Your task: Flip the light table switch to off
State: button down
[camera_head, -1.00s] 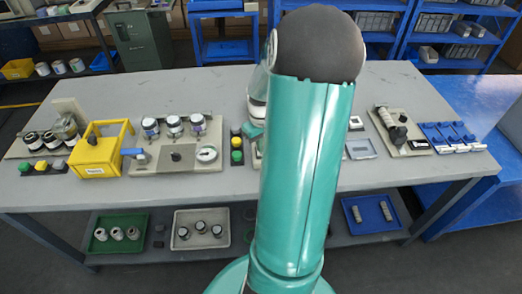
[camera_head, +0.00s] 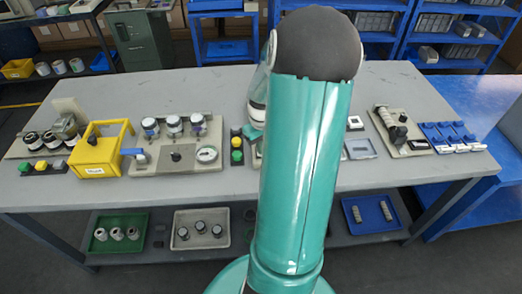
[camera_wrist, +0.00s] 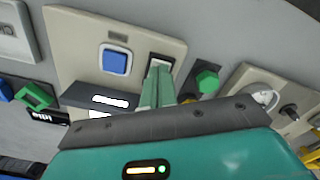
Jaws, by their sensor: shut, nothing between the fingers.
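In the wrist view, a beige panel (camera_wrist: 76,42) carries a blue square button (camera_wrist: 115,61) in a white frame. Beside the button is a rocker switch (camera_wrist: 162,61) in a white and black housing. My gripper (camera_wrist: 157,72) is shut and empty, with its green fingertips over the rocker switch. The fingers cover part of the switch, so I cannot tell its position or whether they touch it. In the head view, my arm hides the gripper and most of this panel.
A green hexagonal button (camera_wrist: 207,80) stands close beside the panel, and a beige gauge plate (camera_wrist: 243,79) lies past it. The grey table (camera_head: 222,97) also holds a yellow box (camera_head: 96,155) and a jar plate (camera_head: 190,157). The table's back is mostly clear.

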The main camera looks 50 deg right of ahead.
jog(key=shift+f, duration=0.4)
dwell(0.3)
jog(key=shift+r, duration=3.5)
